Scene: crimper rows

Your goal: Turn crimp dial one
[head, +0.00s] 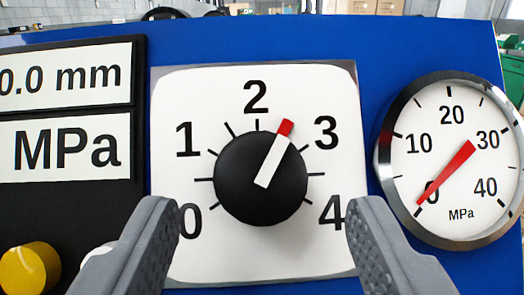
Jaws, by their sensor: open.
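The crimp dial (252,190) is a round black knob on a white square plate (310,255) marked 0 to 4. A white pointer line with a red tip on the knob points up and right, between 2 and 3. My gripper (262,225) shows at the bottom of the head view, its two grey fingers wide apart. One finger is at the lower left of the knob and the other at the lower right, with a visible gap to the knob on both sides. The gripper is open and empty. The fingers partly cover the plate's lower corners.
A round pressure gauge (450,160) in MPa is right of the plate. At the left, a black panel holds mm and MPa displays (72,147) and a yellow button (30,270). A pale button beside it is mostly hidden by the left finger. The panel face is blue.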

